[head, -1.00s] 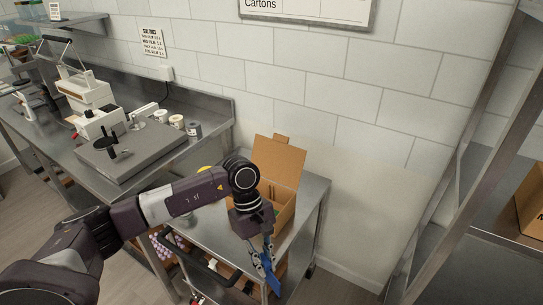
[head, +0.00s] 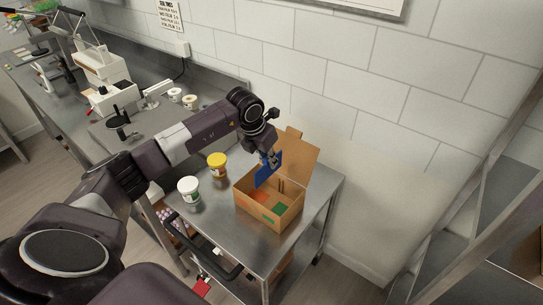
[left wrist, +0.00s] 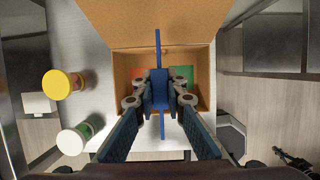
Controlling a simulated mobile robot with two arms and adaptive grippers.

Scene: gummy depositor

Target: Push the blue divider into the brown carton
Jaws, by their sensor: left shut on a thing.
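The brown carton (head: 254,208) stands open on the steel cart, its lid flap (head: 299,152) raised at the back. Red-orange and green contents lie inside it. My left gripper (head: 272,160) is shut on the blue divider (head: 265,172) and holds it upright above the carton's opening. In the left wrist view the divider (left wrist: 159,92) shows edge-on between the fingers (left wrist: 160,88), over the carton (left wrist: 203,88), with red on its left side and green (left wrist: 183,74) on its right. Whether the divider's lower edge is below the rim, I cannot tell. My right gripper is not in view.
A yellow-lidded jar (head: 217,165) and a white-lidded jar (head: 189,189) stand on the cart (head: 222,221) left of the carton. A steel counter with equipment is at the back left. A metal rack (head: 455,205) stands at right.

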